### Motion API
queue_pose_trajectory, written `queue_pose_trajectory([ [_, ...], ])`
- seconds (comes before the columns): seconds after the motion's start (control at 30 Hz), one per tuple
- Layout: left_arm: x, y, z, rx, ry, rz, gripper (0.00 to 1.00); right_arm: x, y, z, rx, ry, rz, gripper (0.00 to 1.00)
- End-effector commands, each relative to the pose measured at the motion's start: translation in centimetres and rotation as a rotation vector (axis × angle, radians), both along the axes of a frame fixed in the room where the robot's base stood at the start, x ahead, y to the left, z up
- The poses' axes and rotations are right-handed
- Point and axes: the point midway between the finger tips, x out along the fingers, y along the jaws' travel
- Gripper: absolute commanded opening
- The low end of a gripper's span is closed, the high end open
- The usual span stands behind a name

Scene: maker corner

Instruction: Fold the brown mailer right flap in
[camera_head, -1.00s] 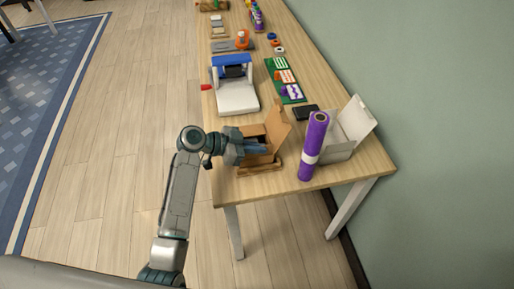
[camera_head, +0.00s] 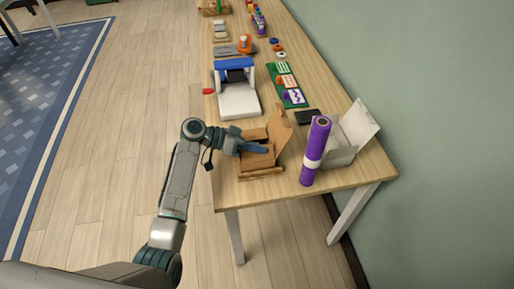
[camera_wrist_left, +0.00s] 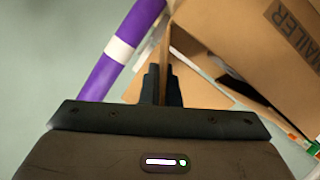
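The brown mailer (camera_head: 262,170) is an open cardboard box near the table's front end, its lid (camera_head: 281,127) standing up at the back right. In the left wrist view the printed lid panel (camera_wrist_left: 270,40) fills the upper right. My left gripper (camera_head: 264,149) reaches in from the left over the mailer. In the left wrist view its two dark fingers (camera_wrist_left: 162,84) are close together, with a thin brown flap (camera_wrist_left: 165,45) edge-on between them. The fingers partly hide where they meet the flap. My right gripper is not in view.
A purple roll with a white band (camera_head: 315,150) stands right of the mailer. Behind it is an open white box (camera_head: 343,150). A black item (camera_head: 308,117) and a white and blue device (camera_head: 237,95) lie farther back. The table's left edge is close.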

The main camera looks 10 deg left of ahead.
Motion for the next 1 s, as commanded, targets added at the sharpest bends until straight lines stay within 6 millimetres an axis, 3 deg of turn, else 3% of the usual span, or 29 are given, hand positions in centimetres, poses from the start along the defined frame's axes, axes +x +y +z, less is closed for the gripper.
queue_pose_trajectory([
  [0.37,0.0,0.0,0.0,-0.002,0.004,0.0,0.0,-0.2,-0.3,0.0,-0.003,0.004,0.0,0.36],
  [0.5,0.0,0.0,0.0,-0.002,0.004,0.0,0.24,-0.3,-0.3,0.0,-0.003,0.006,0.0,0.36],
  [0.83,0.0,0.4,0.0,-0.001,0.003,0.0,0.24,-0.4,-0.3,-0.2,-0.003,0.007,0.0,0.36],
  [1.0,-0.2,2.7,0.6,0.003,0.001,0.0,0.24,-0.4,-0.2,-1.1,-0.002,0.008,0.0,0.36],
])
